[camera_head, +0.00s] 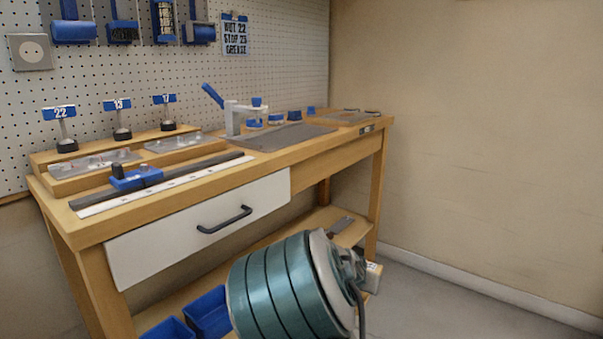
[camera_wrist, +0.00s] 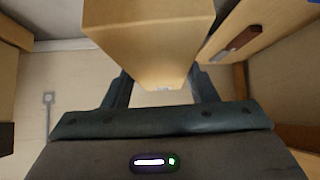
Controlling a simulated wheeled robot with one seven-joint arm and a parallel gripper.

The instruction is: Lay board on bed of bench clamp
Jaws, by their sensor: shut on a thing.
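My gripper (camera_wrist: 162,92) is shut on a pale wooden board (camera_wrist: 150,35), its two dark fingers on either side of it. The board extends from the fingers to the top of the wrist view. In the head view, my arm largely hides the gripper, low in front of the bench; a small pale block-like end (camera_head: 373,277) beside it may be the board. The bench clamp (camera_head: 240,116), grey with a blue lever tilted up to the left, stands on the far part of the bench top. A flat dark grey plate (camera_head: 285,137) lies beside it; I cannot tell whether it is the bed.
The wooden bench (camera_head: 330,146) has a white drawer (camera_head: 200,222) with a black handle. A rail with a blue slider (camera_head: 137,178) and stepped wooden racks with numbered tags occupy its left part. Blue bins (camera_head: 208,312) sit on the lower shelf. Floor to the right is clear.

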